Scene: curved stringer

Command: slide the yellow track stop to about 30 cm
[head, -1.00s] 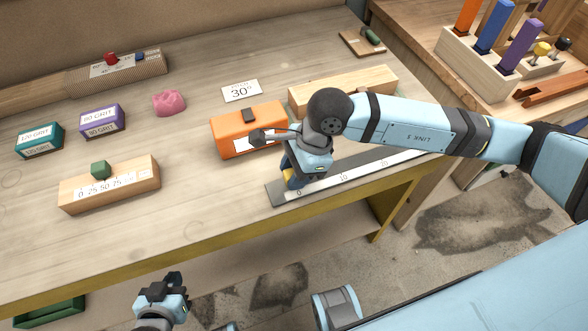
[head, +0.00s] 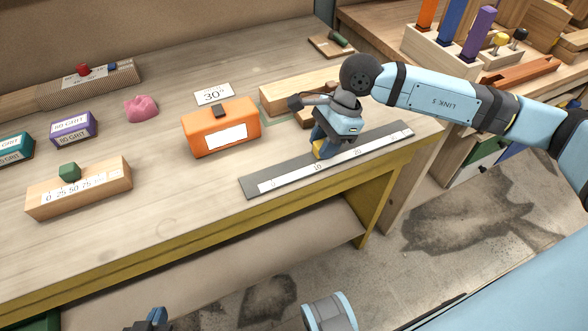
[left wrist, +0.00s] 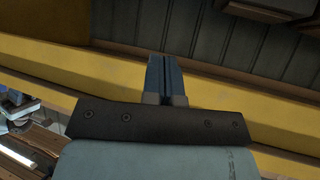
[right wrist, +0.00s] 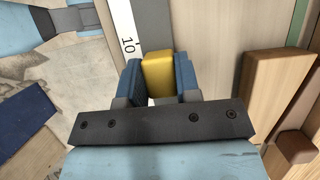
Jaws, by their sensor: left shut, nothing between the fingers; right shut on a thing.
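The yellow track stop (head: 319,151) sits on the grey track with a white scale (head: 262,188) near the front edge of the bench. My right gripper (head: 321,146) is shut on it; in the right wrist view the stop (right wrist: 158,75) is between the blue fingers (right wrist: 159,82). The stop stands just past the 10 mark, which shows beside it in the right wrist view; the scale goes on to the right in the head view. My left gripper (head: 155,318) is low at the bottom edge, below the bench, partly cut off. In its wrist view the fingers (left wrist: 167,80) are together and empty.
An orange box (head: 221,127) with a "30°" card (head: 214,94) behind it stands left of my right gripper. A long wooden block (head: 300,92) lies behind the track. The track's right part is clear. A wooden scale block with a green knob (head: 78,188) is at left.

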